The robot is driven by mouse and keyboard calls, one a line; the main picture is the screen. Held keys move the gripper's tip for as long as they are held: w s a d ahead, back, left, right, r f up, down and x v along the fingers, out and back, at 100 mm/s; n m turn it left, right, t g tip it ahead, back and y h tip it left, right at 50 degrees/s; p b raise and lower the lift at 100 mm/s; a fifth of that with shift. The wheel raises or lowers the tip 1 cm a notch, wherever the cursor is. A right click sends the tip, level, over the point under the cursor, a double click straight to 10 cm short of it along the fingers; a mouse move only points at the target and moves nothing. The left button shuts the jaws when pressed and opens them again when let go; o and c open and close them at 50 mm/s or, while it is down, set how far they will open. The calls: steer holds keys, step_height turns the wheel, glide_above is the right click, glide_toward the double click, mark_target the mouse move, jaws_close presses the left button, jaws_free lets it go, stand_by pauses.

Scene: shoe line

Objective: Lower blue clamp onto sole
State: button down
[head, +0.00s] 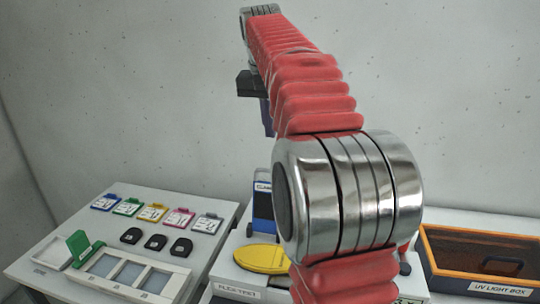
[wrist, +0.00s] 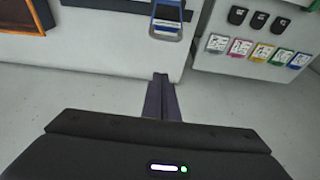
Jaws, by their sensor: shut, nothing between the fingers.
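The blue clamp (head: 263,204) stands upright on the middle bench in the head view, its label partly hidden by my arm. In the wrist view a blue piece with a grey end (wrist: 168,18), which looks like the clamp, is at the top edge, beyond my fingertips. My gripper (wrist: 161,78) is shut and empty, its dark fingers pressed together and apart from the clamp. In the head view my gripper (head: 267,128) is high above the bench, partly behind my arm. I cannot make out a sole under the clamp; my arm covers that area.
A yellow oval piece (head: 262,259) lies by the FLEX TEST label. The UV light box (head: 480,262) stands at right. The left table (head: 62,233) holds coloured cards (head: 152,212), black pieces (head: 156,242), a green stand (head: 80,246) and a white compartment tray (head: 171,286).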

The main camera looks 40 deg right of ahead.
step_height(320, 180, down, 9)
steer(key=shift+s+a+f, duration=0.15)
steer(key=shift+s+a, duration=0.2)
steer(key=shift+a, duration=0.1)
stand_by(0.6)
